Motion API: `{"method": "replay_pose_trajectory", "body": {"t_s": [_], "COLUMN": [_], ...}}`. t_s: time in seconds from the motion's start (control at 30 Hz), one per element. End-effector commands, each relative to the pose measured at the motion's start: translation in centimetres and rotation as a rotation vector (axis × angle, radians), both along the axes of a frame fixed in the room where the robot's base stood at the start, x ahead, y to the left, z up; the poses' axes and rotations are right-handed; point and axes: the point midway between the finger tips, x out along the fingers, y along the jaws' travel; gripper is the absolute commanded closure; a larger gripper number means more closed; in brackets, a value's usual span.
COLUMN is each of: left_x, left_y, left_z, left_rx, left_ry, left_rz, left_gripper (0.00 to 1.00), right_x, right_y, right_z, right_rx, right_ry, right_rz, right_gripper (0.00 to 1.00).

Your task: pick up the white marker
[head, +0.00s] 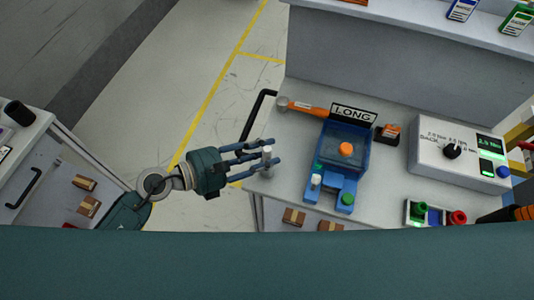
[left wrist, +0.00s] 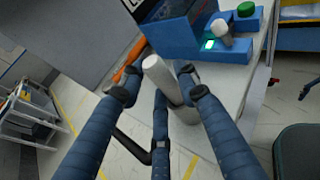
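The white marker (head: 267,155) is a pale upright cylinder near the left edge of the grey worktop. In the left wrist view, the white marker (left wrist: 158,75) stands between my fingers. My left gripper (head: 262,154) reaches in from the left, its blue fingers spread on both sides of the marker. In the left wrist view, the left gripper (left wrist: 160,85) looks open, with a small gap at the left finger. Whether the right-hand fingers touch the marker is unclear.
A blue fixture (head: 326,190) with white, green and orange tops stands right of the marker, near a "LONG" sign (head: 353,114). An orange-handled tool (head: 308,108) lies behind. A control box (head: 430,160) stands farther right. The worktop's left edge runs beneath my fingers.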

Motion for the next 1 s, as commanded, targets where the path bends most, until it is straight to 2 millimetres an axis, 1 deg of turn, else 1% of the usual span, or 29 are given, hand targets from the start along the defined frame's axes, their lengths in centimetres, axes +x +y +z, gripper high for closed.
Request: {"method": "replay_pose_trajectory", "body": {"t_s": [0.1,0.3,0.37,0.4,0.43,0.77,0.87,1.0], "left_x": [0.3,0.3,0.3,0.3,0.3,0.3,0.3,0.3], "left_y": [-0.6,-0.6,-0.6,-0.5,-0.5,-0.5,-0.5,-0.5], "left_z": [-0.2,-0.3,-0.3,-0.3,-0.3,-0.1,0.3,1.9], "left_rx": [0.0,0.001,0.001,0.001,0.001,0.0,0.0,0.0], "left_ry": [0.0,0.0,0.0,0.0,0.0,0.0,0.0,-0.003], "left_rz": [0.0,0.0,0.0,0.0,0.0,0.0,0.0,-0.001], "left_gripper": [0.68,0.68,0.8,0.88,0.92,0.93,0.93,0.93], "right_x": [0.0,-0.2,-0.3,-0.3,-0.3,-0.5,-0.5,-0.6], "right_y": [0.0,0.0,0.1,0.1,0.2,0.6,0.6,0.6], "right_z": [0.3,0.1,0.1,0.1,0.1,0.1,0.2,0.4], "right_rx": [0.0,0.0,0.0,0.001,0.002,0.006,0.005,0.005], "right_ry": [0.001,0.004,0.006,0.006,0.007,0.01,0.009,0.009], "right_rz": [0.0,-0.001,-0.001,-0.001,-0.002,-0.003,-0.003,-0.002], "right_gripper": [0.31,0.31,0.31,0.31,0.31,0.31,0.31,0.31]}}
